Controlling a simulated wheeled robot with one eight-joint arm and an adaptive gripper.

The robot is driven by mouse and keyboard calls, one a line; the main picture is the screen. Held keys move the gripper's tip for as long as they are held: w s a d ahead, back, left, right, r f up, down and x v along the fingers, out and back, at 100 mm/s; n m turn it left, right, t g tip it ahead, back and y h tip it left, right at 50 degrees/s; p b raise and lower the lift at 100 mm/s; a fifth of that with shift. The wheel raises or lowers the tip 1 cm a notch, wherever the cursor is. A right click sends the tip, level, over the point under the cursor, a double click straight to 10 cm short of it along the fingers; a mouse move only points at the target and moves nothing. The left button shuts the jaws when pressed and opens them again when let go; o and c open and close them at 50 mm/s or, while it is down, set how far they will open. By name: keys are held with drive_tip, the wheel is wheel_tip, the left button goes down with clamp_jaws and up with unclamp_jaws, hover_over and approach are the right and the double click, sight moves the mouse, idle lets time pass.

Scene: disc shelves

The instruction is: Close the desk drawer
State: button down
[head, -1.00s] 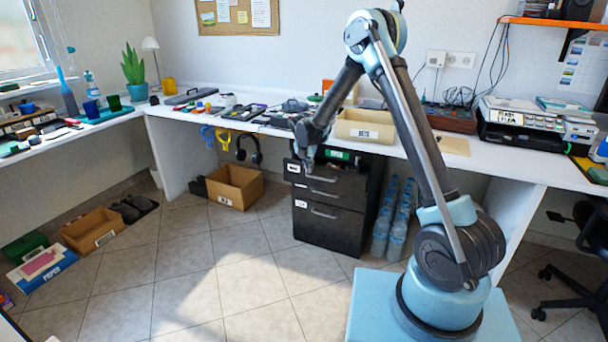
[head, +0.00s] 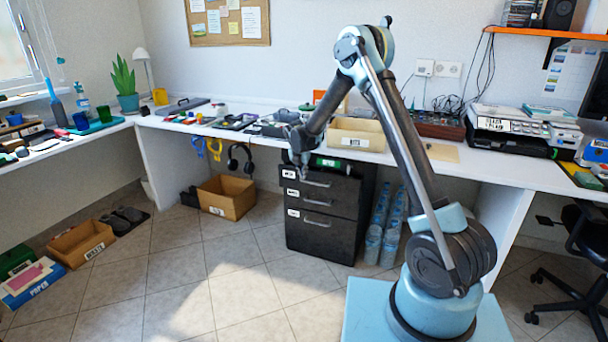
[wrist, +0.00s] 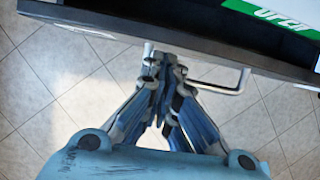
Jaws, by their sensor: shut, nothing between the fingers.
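The black drawer cabinet (head: 321,236) stands under the desk, with white labels and metal handles on its fronts. Its top drawer (head: 338,186) sticks out a little, and a green-labelled item (head: 328,162) shows inside it. In the wrist view, the top drawer's front edge (wrist: 215,52) crosses the upper part, with the green label (wrist: 272,14) behind it and the metal handle (wrist: 238,84) below. My gripper (head: 303,174) is shut and empty at the drawer front. In the wrist view my fingertips (wrist: 165,62) overlap the handle's left part; contact cannot be told.
The white desk (head: 455,172) runs above the cabinet, with a beige box (head: 356,140) on it. Water bottles (head: 383,230) stand right of the cabinet. A cardboard box (head: 227,198) sits on the floor to the left. The tiled floor (head: 235,290) in front is clear.

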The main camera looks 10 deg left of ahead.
sight(335, 176)
drive_tip(key=s+a+r, duration=0.1)
drive_tip(key=s+r, duration=0.6)
drive_tip(key=r, duration=0.2)
drive_tip(key=s+d, duration=0.3)
drive_tip(key=d, duration=1.1)
drive_tip(key=shift+w+d+f, duration=0.25)
drive_tip(key=shift+w+f, duration=1)
drive_tip(key=shift+f, duration=0.2)
drive_tip(key=shift+w+d+f, duration=0.25)
drive_tip(key=shift+w+f, duration=1.05)
drive_tip(key=shift+f, duration=0.15)
drive_tip(key=shift+w+d+f, duration=0.25)
drive_tip(key=shift+w+f, duration=1)
drive_tip(key=shift+f, duration=0.2)
drive_tip(key=shift+w, duration=0.1)
